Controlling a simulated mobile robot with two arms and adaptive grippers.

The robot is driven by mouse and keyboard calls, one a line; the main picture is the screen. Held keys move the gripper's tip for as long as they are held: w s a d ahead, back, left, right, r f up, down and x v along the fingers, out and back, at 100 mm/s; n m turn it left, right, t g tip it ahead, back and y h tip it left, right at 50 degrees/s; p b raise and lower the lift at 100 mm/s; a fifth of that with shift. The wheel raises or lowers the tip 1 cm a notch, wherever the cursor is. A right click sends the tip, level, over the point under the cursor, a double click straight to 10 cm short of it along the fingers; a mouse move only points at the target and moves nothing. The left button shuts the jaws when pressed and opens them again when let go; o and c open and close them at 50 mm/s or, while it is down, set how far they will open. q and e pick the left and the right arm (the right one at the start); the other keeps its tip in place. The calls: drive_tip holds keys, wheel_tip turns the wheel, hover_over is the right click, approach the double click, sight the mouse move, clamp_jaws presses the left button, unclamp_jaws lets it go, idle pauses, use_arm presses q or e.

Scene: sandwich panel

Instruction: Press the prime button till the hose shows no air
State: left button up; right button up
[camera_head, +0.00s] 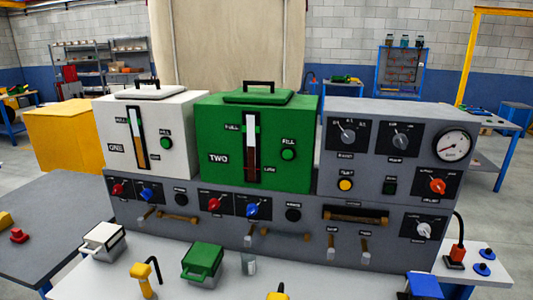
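The grey control panel (390,150) stands at the right of the bench. Similar short brownish tubes lie below the white tank (180,218) and the green tank (285,235). Whether any holds air is too small to tell. Neither of my grippers is in view.
White tank ONE (180,110) and green tank TWO (295,115) stand left of the panel. On the white bench top (310,270) are a white box (103,240), a green box (203,262), a yellow tool (142,281) and a blue block (425,287). A red plug (457,253) stands at right.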

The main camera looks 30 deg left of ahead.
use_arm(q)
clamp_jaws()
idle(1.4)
